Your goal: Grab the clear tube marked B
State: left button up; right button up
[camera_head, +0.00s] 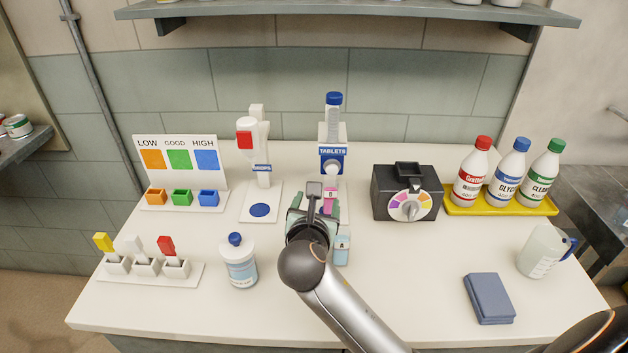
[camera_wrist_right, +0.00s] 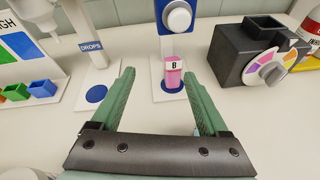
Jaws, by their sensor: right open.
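The tube marked B (camera_wrist_right: 174,77) looks pink, with a white label, and stands upright on the blue disc (camera_wrist_right: 163,88) of the tablets dispenser's base. In the head view the tube B (camera_head: 330,198) is partly hidden by my right gripper (camera_head: 313,203). In the right wrist view my right gripper (camera_wrist_right: 158,76) is open and empty. The tube shows between its green fingers, nearer the right one; I cannot tell whether it is between the tips or just beyond them. A light blue tube marked A (camera_head: 342,250) stands right of my right wrist. My left gripper is not in view.
The tablets dispenser (camera_head: 333,135) rises behind tube B. A drops dispenser (camera_head: 260,150) stands left, a black dial box (camera_head: 405,192) right. A blue-capped bottle (camera_head: 239,263) is front left. The table (camera_head: 420,290) is clear at front right, before a blue pad (camera_head: 489,298).

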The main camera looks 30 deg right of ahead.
aim_at(332, 195)
jog(key=shift+n+g+h, duration=0.3)
jog(key=shift+g+h, duration=0.1)
jog(key=shift+g, duration=0.3)
jog(key=w+d+f, duration=0.2)
jog(key=d, duration=0.1)
jog(key=w+d+f, duration=0.1)
jog(key=d, duration=0.1)
jog(key=shift+w+d+f, duration=0.2)
jog(key=shift+w+r+b+x, duration=0.1)
jog(key=shift+b+x, duration=0.15)
jog(key=shift+x, duration=1.3)
jog(key=shift+w+r+b+x, duration=0.1)
jog(key=shift+b+x, duration=0.1)
jog(key=shift+x, duration=1.35)
jog(key=shift+a, duration=0.1)
grip_shut()
